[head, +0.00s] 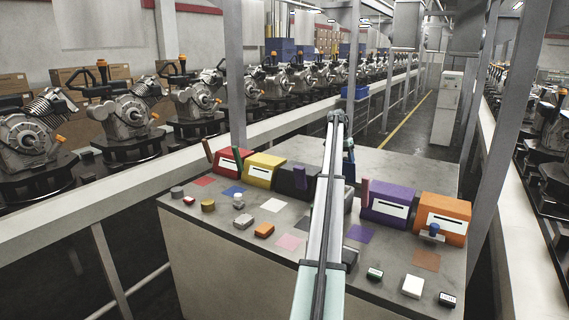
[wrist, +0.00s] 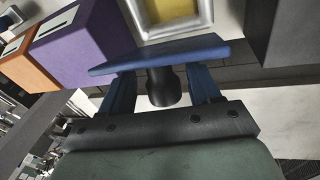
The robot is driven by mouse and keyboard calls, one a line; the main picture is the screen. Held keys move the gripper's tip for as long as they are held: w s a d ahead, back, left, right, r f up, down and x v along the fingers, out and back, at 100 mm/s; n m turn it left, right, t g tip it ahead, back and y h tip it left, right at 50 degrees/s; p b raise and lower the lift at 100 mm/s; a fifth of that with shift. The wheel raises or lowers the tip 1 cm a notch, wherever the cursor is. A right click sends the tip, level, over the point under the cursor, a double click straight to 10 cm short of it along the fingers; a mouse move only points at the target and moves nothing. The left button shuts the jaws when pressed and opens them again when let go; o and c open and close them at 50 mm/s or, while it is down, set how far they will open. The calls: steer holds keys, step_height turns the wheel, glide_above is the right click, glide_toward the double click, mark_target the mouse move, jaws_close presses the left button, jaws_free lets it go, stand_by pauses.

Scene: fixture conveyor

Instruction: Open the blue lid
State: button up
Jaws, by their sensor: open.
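A flat blue panel, which looks like the blue lid (wrist: 165,54), lies across the tips of my gripper (wrist: 162,80) in the wrist view. My gripper's two blue fingers are apart, with a dark cylinder, perhaps a knob (wrist: 162,88), between them. I cannot tell whether the fingers touch the panel or the cylinder. Beyond the panel is a silver frame with a yellow inside (wrist: 175,10). In the head view my arm covers the middle of the box row, and only a bit of blue (head: 349,165) shows beside it; the fingers are hidden there.
A red box (head: 229,160), a yellow box (head: 263,171) and a dark box (head: 293,181) stand left of my arm. A purple box (head: 388,203) and an orange box (head: 442,219) stand right. Small blocks and coloured squares cover the grey table (head: 345,275) in front.

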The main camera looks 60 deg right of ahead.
steer(key=w+a+r+n+h, duration=0.1)
steer(key=w+a+r+h, duration=0.15)
steer(key=r, duration=0.35)
steer(key=w+a+r+h, duration=0.2)
steer(key=a+r, duration=0.2)
steer(key=r, duration=0.2)
steer(key=w+a+f+n+t, duration=0.1)
steer(key=w+a+f+n, duration=0.1)
steer(key=w+a+f, duration=0.2)
steer(key=w+a+f+n+t, duration=0.1)
steer(key=w+a+f, duration=0.4)
steer(key=w+a, duration=0.5)
steer(key=shift+w+a+n+h, duration=0.3)
steer(key=shift+w+n+h, duration=0.15)
steer(key=shift+w, duration=0.25)
steer(key=shift+f, duration=0.1)
stand_by(0.4)
